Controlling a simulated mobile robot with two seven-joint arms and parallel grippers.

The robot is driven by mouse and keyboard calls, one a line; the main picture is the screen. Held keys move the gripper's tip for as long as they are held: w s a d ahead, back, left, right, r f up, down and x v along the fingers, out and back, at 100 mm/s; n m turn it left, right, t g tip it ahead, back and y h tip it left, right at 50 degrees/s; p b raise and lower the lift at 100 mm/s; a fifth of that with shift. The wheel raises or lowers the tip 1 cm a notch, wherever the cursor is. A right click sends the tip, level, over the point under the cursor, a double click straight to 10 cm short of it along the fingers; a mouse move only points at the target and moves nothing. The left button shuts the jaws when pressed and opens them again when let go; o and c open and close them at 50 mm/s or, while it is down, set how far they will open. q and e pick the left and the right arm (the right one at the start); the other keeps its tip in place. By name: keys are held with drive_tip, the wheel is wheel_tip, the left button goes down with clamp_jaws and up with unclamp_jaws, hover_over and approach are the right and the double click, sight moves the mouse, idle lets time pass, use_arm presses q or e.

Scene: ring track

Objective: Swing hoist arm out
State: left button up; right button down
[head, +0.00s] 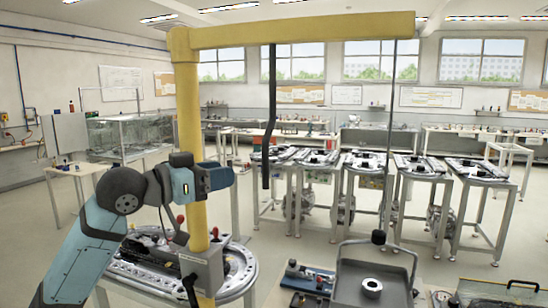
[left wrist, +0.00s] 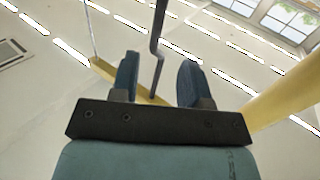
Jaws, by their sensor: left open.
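The hoist has a yellow post (head: 191,110) and a yellow boom (head: 310,29) reaching right across the top of the head view. A bent dark rod (head: 270,110) hangs from the boom; in the left wrist view the rod (left wrist: 157,45) runs up between and beyond the fingers. A thin cable with a dark ball (head: 378,237) hangs near the boom's far end. My left gripper (head: 233,177) is open and empty, in front of the post, fingers pointing right, with a gap to the rod. The fingers (left wrist: 158,72) are spread in the left wrist view. My right gripper is not in view.
A round workstation (head: 243,262) surrounds the post's foot. Several tables with track parts (head: 360,162) stand behind. A glass-walled case (head: 125,135) stands back left.

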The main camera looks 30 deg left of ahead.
use_arm(q)
drive_tip(key=r+p+x, duration=0.1)
drive_tip(key=p+x, duration=0.3)
drive_tip(key=x, duration=0.9)
drive_tip(key=shift+r+p, duration=0.4)
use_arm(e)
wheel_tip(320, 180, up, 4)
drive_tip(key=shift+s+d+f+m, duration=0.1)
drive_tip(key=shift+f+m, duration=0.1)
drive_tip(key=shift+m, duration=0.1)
use_arm(q)
clamp_jaws()
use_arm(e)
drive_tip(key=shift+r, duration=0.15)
